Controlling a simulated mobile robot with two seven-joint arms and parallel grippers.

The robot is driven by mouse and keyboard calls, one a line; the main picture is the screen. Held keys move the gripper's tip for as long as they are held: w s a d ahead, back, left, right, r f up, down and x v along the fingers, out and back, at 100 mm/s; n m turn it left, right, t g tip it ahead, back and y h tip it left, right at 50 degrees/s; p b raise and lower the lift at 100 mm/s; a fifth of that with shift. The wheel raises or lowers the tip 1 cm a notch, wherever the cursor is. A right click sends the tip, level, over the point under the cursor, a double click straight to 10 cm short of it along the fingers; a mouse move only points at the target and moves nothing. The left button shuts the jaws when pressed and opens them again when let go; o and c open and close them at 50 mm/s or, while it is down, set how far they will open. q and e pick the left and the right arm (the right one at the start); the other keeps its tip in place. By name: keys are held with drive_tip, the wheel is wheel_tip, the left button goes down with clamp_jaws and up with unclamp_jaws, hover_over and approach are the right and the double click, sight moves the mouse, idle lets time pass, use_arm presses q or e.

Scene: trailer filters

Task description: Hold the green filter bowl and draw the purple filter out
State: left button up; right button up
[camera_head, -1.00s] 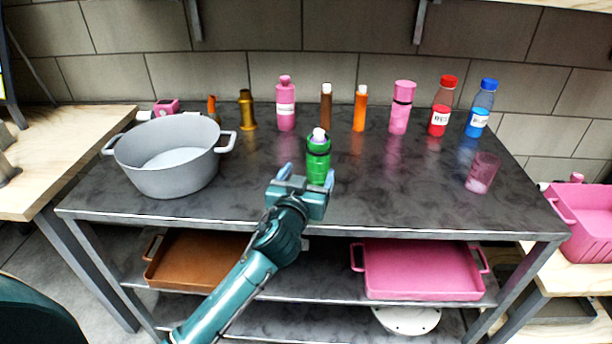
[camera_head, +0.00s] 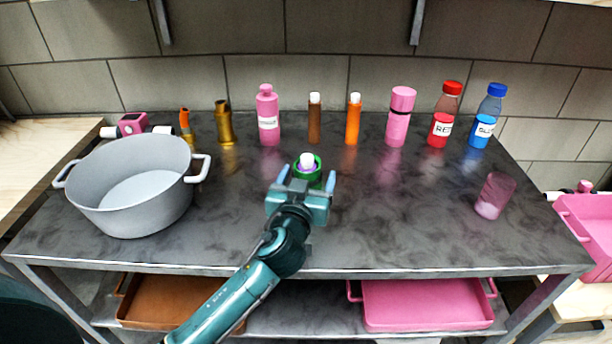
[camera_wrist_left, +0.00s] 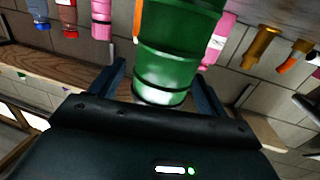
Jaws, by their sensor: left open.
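The green filter bowl (camera_head: 308,168) stands upright on the dark table, mostly hidden behind my left gripper in the head view. The purple filter (camera_head: 307,160) sits in it, with its pale top showing in the bowl's mouth. My left gripper (camera_head: 306,176) is open, with one finger on each side of the bowl. In the left wrist view the bowl (camera_wrist_left: 175,50) appears large between the two fingers (camera_wrist_left: 160,88). I cannot tell whether either finger touches it. My right gripper is not in view.
A grey pot (camera_head: 130,190) stands at the left of the table. Several bottles, including a red one (camera_head: 443,115) and a blue one (camera_head: 487,118), line the back. A translucent pink cup (camera_head: 494,196) stands at the right. The table between bowl and cup is clear.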

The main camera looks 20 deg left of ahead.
use_arm(q)
drive_tip(key=shift+c, duration=0.5)
drive_tip(key=c, duration=1)
